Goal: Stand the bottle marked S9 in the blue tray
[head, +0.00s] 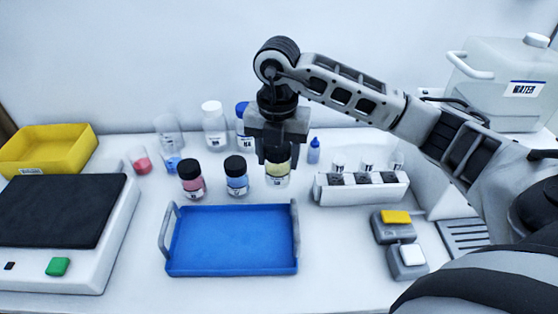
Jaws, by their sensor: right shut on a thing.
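The blue tray (232,240) lies empty on the bench in the middle, with grey handles at its left and right ends. My right gripper (278,165) points down behind the tray's right rear corner, shut on a bottle with pale yellow contents (278,176). The jaws hide the top of this bottle, and its label is too small to read. A black-capped bottle with pink contents (191,180) and a black-capped bottle with blue contents (237,178) stand upright behind the tray. Their labels are also unreadable. My left gripper is not in view.
A balance (110,262) with a dark top stands left, a yellow bin (45,148) behind it. White-capped (214,125) and blue-capped (241,125) bottles stand at the back. A white rack (362,192) and switch boxes (405,258) are right of the tray. A WATER container (505,85) stands far right.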

